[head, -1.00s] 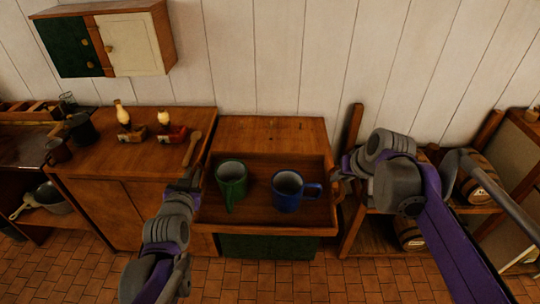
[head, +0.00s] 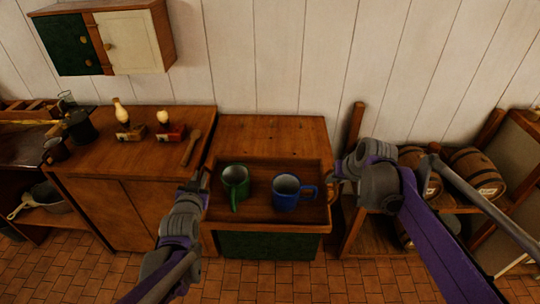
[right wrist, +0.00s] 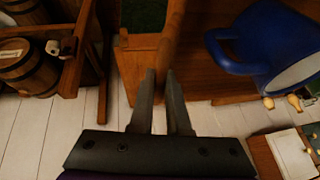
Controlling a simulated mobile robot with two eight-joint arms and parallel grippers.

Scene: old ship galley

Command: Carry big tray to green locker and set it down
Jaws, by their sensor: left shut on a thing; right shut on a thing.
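The big tray (head: 262,222) is a brown wooden tray with raised walls, level over the front part of the green locker (head: 265,245). I cannot tell whether its underside touches the locker's wooden top. A green mug (head: 236,177) and a blue mug (head: 285,194) stand upright in it. My left gripper (head: 204,183) is shut on the tray's left side. My right gripper (head: 334,182) is shut on its right side. In the right wrist view the fingers (right wrist: 161,80) meet the tray's wall (right wrist: 170,42), with the blue mug (right wrist: 262,45) beyond. The locker's green front shows below the tray.
A wooden cabinet (head: 125,185) with two bottle-like items and a wooden mallet (head: 191,149) stands close on the left. A rack with barrels (head: 474,169) stands on the right. A wall cupboard (head: 133,43) hangs at upper left. The locker top's back part (head: 270,135) is bare.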

